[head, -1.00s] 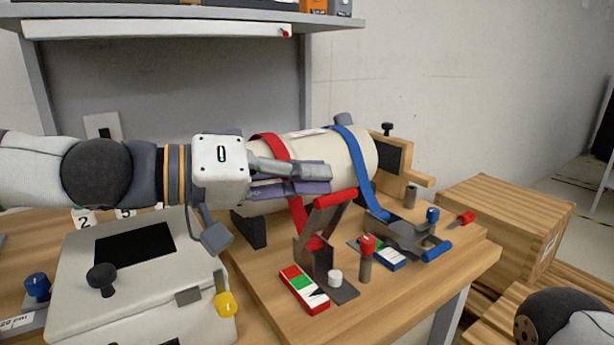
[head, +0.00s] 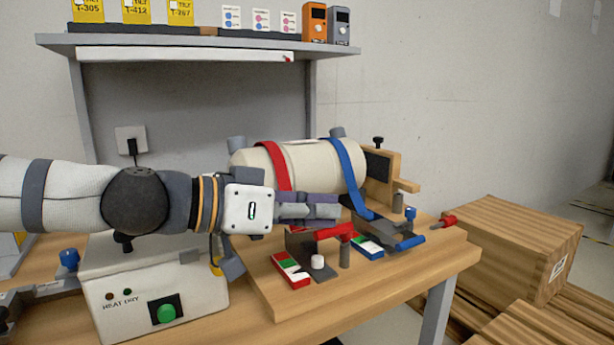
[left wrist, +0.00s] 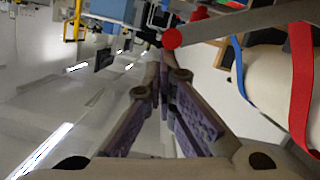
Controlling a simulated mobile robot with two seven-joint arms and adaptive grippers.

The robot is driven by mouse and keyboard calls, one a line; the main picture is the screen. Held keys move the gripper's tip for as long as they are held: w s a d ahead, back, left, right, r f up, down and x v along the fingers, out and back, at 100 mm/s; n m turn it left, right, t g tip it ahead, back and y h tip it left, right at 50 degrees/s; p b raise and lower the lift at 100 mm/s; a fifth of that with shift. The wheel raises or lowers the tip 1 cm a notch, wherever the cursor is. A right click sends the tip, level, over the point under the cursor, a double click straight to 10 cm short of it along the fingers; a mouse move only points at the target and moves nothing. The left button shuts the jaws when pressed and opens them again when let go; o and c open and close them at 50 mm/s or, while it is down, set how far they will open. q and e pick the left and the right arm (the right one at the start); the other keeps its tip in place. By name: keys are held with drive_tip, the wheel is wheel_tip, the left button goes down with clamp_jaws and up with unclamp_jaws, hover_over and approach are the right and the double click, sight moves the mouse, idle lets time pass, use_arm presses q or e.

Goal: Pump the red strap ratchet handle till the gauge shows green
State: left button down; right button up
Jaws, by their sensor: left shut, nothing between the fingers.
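The red strap (head: 274,160) runs over a cream cylinder (head: 308,163). In the head view its ratchet handle (head: 335,231) has a red grip and lies low, almost level, above the dark ratchet base. The red-framed gauge (head: 291,269) sits in front, with green and white areas; its reading is too small to tell. My left gripper (head: 328,207) is shut and empty, just above the handle; contact cannot be told. The left wrist view shows its fingers (left wrist: 163,62) together, near a red round end (left wrist: 172,38) on a grey bar. My right gripper is out of view.
A white box (head: 150,285) with a green button is at left. Wooden crates (head: 510,250) stand at right.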

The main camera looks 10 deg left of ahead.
use_arm(q)
drive_tip(key=shift+s+d+f+m+t+y+b, duration=0.1)
drive_tip(key=shift+s+d+f+m+t+b, duration=0.3)
drive_tip(key=shift+f, duration=0.6)
drive_tip(key=shift+s+d+f+m+y+b, duration=0.1)
drive_tip(key=shift+s+f+m, duration=0.45)
drive_tip(key=shift+f, duration=0.4)
drive_tip(key=shift+s+d+f+m+t+y+b, duration=0.1)
drive_tip(key=shift+s+d+f+m+t+b, duration=0.15)
drive_tip(key=shift+f+m, duration=0.6)
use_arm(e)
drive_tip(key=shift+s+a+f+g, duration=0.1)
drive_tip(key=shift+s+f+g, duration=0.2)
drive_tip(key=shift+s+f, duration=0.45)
use_arm(q)
drive_tip(key=shift+f+n, duration=0.15)
drive_tip(key=shift+n, duration=0.15)
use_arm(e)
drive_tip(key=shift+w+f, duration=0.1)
